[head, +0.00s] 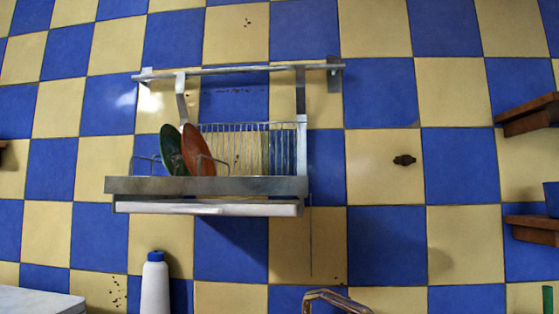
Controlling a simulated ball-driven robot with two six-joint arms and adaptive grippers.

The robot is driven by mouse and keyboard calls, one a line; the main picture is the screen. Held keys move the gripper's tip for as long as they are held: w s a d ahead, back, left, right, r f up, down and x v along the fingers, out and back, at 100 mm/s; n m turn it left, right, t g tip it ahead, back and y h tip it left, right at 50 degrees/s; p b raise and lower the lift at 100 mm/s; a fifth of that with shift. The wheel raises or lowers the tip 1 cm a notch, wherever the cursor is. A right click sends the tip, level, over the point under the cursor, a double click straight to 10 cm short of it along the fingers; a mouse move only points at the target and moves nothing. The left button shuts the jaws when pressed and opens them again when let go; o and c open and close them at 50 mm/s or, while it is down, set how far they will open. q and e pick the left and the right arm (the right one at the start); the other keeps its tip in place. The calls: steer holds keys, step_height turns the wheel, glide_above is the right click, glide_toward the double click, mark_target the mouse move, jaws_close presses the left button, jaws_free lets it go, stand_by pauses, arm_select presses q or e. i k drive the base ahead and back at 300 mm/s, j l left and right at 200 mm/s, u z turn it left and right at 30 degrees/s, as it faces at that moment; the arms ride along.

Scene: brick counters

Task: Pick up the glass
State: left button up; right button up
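No glass can be made out in the head view. Neither of my grippers is in the head view, so I cannot see whether they are open or shut.
A metal dish rack (240,186) hangs on the blue and yellow tiled wall, holding a green plate (171,150) and an orange-brown plate (196,150). Below are a white bottle (155,288) with blue cap and a curved metal tap (335,298). Wooden shelves (530,117) jut in at right.

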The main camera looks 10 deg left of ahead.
mark_target(278, 146)
steer(key=k+l+u, duration=0.1)
steer(key=k+u, duration=0.25)
steer(key=k, duration=0.15)
steer(key=k+j+u, duration=0.1)
steer(key=k+u, duration=0.3)
steer(key=k+j+u, duration=0.35)
steer(key=k, duration=0.25)
steer(key=k+l, duration=0.05)
steer(key=l, duration=0.05)
